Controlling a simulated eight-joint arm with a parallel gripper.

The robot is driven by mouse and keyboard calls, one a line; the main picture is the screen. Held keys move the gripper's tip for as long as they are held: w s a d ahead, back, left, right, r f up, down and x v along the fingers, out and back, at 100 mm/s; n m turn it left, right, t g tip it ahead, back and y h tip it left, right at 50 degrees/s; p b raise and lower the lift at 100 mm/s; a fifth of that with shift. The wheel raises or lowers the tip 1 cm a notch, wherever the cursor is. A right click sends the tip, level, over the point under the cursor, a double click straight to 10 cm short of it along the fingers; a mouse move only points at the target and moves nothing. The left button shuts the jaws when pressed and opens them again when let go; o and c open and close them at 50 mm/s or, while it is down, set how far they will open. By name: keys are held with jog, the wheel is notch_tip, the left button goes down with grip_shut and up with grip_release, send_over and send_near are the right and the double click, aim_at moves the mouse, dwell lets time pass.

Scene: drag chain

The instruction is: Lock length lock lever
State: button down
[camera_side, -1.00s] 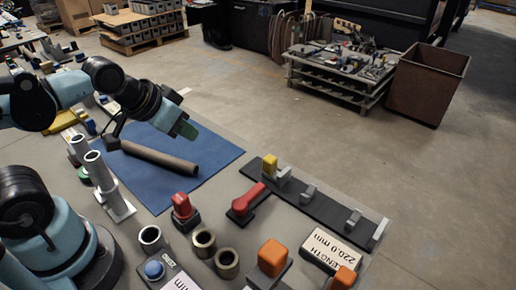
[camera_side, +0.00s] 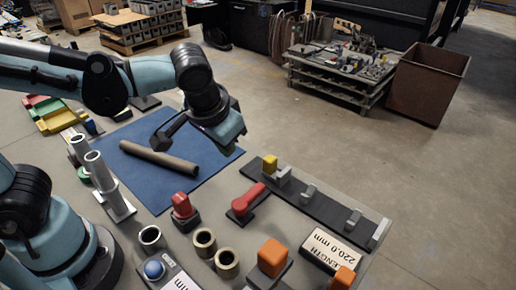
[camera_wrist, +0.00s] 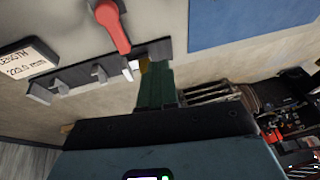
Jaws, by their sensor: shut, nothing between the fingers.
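A red lever (camera_side: 247,199) on a dark base lies beside a dark rail (camera_side: 325,207); it also shows in the wrist view (camera_wrist: 112,28). The rail carries grey stops and a yellow block (camera_side: 270,163) at its far end. The yellow block (camera_wrist: 144,66) is partly hidden by my fingers in the wrist view. No label marks which handle is the length lock lever. My gripper (camera_side: 229,150) is shut and empty, in the air behind and left of the yellow block, apart from the red lever. Its green fingers (camera_wrist: 155,86) show together in the wrist view.
A second red handle (camera_side: 182,206), orange blocks (camera_side: 272,257), hollow cylinders (camera_side: 204,242) and a blue button (camera_side: 154,269) stand nearer the front. A display reading LENGTH 220.0 mm (camera_side: 331,251) sits beside the rail. A brown tube (camera_side: 160,158) lies on the blue mat (camera_side: 222,148).

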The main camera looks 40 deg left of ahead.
aim_at(256, 186)
jog(key=s+d+f+n+y, duration=0.1)
jog(key=d+y, duration=0.3)
jog(key=d, duration=0.9)
jog(key=shift+f+t, duration=0.3)
jog(key=shift+f, duration=0.55)
jog(key=shift+d, duration=0.1)
jog(key=x, duration=1)
jog(key=shift+w+a, duration=0.3)
jog(key=shift+a, duration=0.15)
jog(key=shift+w+a, duration=0.15)
jog(key=shift+a, duration=0.35)
jog(key=shift+w+a, duration=0.15)
jog(key=shift+a, duration=1)
jog(key=shift+s+a, duration=0.15)
jog(key=shift+a, duration=0.7)
jog(key=shift+a, duration=0.1)
